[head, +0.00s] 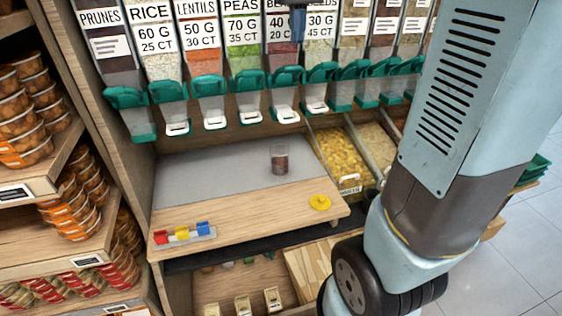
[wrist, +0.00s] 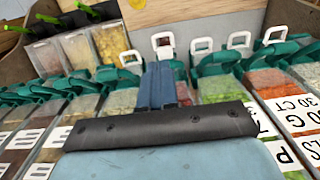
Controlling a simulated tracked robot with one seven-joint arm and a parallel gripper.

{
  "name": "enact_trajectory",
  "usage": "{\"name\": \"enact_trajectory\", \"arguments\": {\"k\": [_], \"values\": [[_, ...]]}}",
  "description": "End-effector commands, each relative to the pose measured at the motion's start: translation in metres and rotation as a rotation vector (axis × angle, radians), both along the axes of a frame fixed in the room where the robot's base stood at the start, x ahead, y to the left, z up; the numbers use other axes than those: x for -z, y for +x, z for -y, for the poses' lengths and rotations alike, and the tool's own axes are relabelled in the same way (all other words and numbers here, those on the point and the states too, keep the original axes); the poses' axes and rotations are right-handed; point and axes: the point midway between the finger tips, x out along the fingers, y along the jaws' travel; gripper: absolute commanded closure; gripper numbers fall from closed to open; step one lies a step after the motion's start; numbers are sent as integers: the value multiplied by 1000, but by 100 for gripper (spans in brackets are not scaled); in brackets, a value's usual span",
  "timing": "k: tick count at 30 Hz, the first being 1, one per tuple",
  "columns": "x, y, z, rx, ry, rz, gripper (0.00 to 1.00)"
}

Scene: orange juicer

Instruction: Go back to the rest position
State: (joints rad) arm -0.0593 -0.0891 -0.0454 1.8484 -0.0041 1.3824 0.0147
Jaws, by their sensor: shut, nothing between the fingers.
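My gripper (head: 298,36) shows small at the top of the head view, pointing down in front of the dispenser bins. In the wrist view its blue fingers (wrist: 157,86) are together with nothing between them. They are in front of the row of bins with green spouts, which appears upside down there. My large arm link covers the right side of the head view. A clear cup (head: 279,159) with dark contents stands upright on the counter (head: 215,165), below and apart from my gripper.
A yellow round piece (head: 320,202) lies near the counter's front right. A strip of red, yellow and blue pieces (head: 183,234) is at the front left. Green-spouted dispensers (head: 208,86) line the back. Shelves of packaged tubs (head: 75,205) stand left. Much of the counter is clear.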

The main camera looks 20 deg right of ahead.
Motion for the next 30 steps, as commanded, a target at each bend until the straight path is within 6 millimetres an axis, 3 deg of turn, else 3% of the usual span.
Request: {"name": "enact_trajectory", "arguments": {"k": [7, 11, 20, 30], "values": [[0, -1, 0, 0, 0, 3, 100], [-1, -14, 1, 0, 2, 28, 100], [9, -84, 4, 0, 9, 178, 100], [42, -162, 4, 0, 7, 360, 100]]}}
